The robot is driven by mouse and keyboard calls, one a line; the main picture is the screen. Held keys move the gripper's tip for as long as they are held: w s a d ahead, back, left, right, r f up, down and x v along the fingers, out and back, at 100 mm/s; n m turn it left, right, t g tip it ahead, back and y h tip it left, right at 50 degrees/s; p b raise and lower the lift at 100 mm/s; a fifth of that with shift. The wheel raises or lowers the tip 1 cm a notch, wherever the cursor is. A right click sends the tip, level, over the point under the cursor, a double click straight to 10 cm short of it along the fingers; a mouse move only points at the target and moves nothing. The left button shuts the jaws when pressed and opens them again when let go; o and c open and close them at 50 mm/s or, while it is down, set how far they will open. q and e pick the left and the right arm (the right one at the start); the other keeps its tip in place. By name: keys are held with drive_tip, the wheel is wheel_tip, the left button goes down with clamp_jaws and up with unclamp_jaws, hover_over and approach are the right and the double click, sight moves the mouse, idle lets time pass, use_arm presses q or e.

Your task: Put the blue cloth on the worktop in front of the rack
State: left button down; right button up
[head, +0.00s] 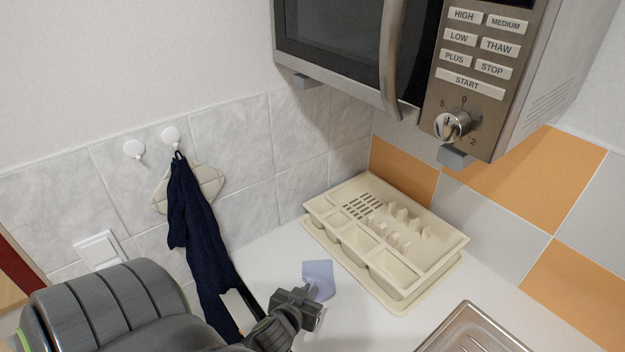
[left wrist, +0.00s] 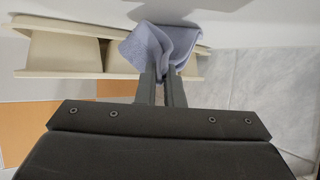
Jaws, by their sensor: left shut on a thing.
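The blue cloth (head: 318,277) is a small light-blue piece hanging at the tip of my left gripper (head: 309,298). In the left wrist view the cloth (left wrist: 158,46) is bunched between the two fingers of the left gripper (left wrist: 162,80), which are shut on it. The cream rack (head: 385,238) sits on the white worktop (head: 285,250) in the corner. In the head view the cloth is beside the rack's front-left edge. I cannot tell whether the cloth touches the worktop. My right gripper is not in view.
A microwave (head: 490,85) is mounted above the rack. A dark navy towel (head: 195,225) and a beige pot holder (head: 205,180) hang on a wall hook, close to my left arm. A metal sink edge (head: 470,325) lies at the lower right. Bare worktop lies between sink and rack.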

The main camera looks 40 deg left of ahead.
sight(306, 335)
use_arm(q)
drive_tip(key=s+d+f, duration=0.4)
drive_tip(key=s+f, duration=0.1)
drive_tip(key=shift+s+d+f, duration=0.15)
drive_tip(key=shift+d+f, duration=0.15)
drive_tip(key=c, duration=1.2)
unclamp_jaws()
